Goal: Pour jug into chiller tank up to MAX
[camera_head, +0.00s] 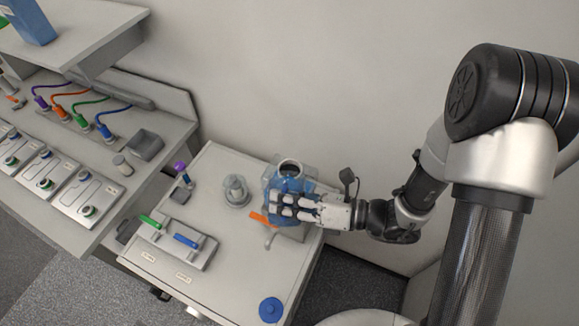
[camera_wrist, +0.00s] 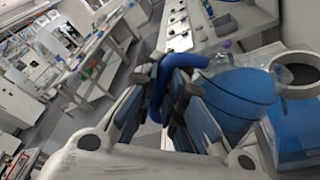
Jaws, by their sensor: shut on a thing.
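My gripper (camera_head: 298,207) is shut on the blue handle (camera_wrist: 165,85) of a clear jug with blue liquid (camera_wrist: 238,98). In the wrist view the jug is beside the chiller tank (camera_wrist: 295,128), which has a wide round opening and blue in its body. In the head view the tank's round opening (camera_head: 290,167) shows just behind my fingers. Jug and tank overlap there, so I cannot tell whether they touch or how far the jug is tilted. The MAX mark and the tank's level cannot be read.
A blue round cap (camera_head: 271,309) lies near the table's front edge. A clear glass vessel (camera_head: 236,190) stands left of the tank. A holder with green and blue items (camera_head: 178,240) is further left. An orange piece (camera_head: 264,218) is close below my fingers. The wall is behind.

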